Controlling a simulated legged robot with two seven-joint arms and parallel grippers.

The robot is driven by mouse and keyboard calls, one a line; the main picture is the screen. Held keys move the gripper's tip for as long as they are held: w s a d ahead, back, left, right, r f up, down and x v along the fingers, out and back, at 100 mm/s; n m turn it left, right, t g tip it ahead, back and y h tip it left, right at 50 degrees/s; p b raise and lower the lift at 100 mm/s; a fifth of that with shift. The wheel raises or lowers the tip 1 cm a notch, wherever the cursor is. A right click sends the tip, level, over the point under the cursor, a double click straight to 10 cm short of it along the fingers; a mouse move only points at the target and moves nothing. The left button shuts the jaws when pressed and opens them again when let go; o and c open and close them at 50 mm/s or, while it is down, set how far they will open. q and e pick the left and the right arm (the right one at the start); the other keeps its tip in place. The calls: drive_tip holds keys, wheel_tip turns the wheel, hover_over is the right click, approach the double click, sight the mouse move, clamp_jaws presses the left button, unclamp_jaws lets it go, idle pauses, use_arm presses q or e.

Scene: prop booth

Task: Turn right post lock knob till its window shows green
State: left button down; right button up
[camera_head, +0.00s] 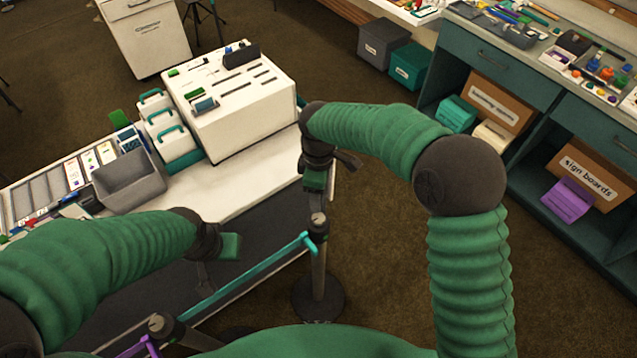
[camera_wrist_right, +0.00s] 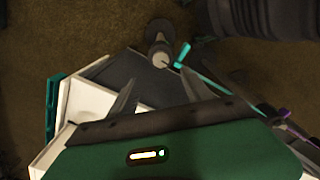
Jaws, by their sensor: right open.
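The right post (camera_head: 319,268) stands upright on a round dark base, with a grey top where the lock knob sits; its top also shows in the right wrist view (camera_wrist_right: 159,56). The knob's window is too small to read. A teal belt end (camera_head: 308,241) hooks onto the post just below its top. My right gripper (camera_head: 318,204) is above the post top, pointing down; in the right wrist view its two fingers (camera_wrist_right: 157,92) are apart and empty, with the post beyond their tips. My left gripper (camera_head: 215,268) hangs left of the post, over the dark table side; its fingers are unclear.
A white table (camera_head: 245,195) carries a white slotted box (camera_head: 240,115), a grey bin (camera_head: 128,182) and teal-handled cases. A second post (camera_head: 163,325) with a purple piece stands lower left. The teal belt (camera_head: 255,272) runs between the posts. Open carpet lies right of the right post.

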wheel_tip(320, 180, up, 5)
drive_tip(key=shift+f, duration=0.1)
idle(0.4)
drive_tip(key=s+d+f+m+t, duration=0.1)
drive_tip(key=s+d+f+m, duration=0.1)
drive_tip(key=s+d+m, duration=0.5)
drive_tip(key=s+d+f+m+t, duration=0.1)
drive_tip(key=s+d+f+m, duration=0.1)
drive_tip(key=s+d+m, duration=0.6)
drive_tip(key=s+d, duration=0.2)
drive_tip(key=d, duration=0.2)
drive_tip(key=shift+d+f+m+t, duration=0.15)
drive_tip(key=shift+m+t, duration=0.15)
drive_tip(key=shift+w, duration=0.1)
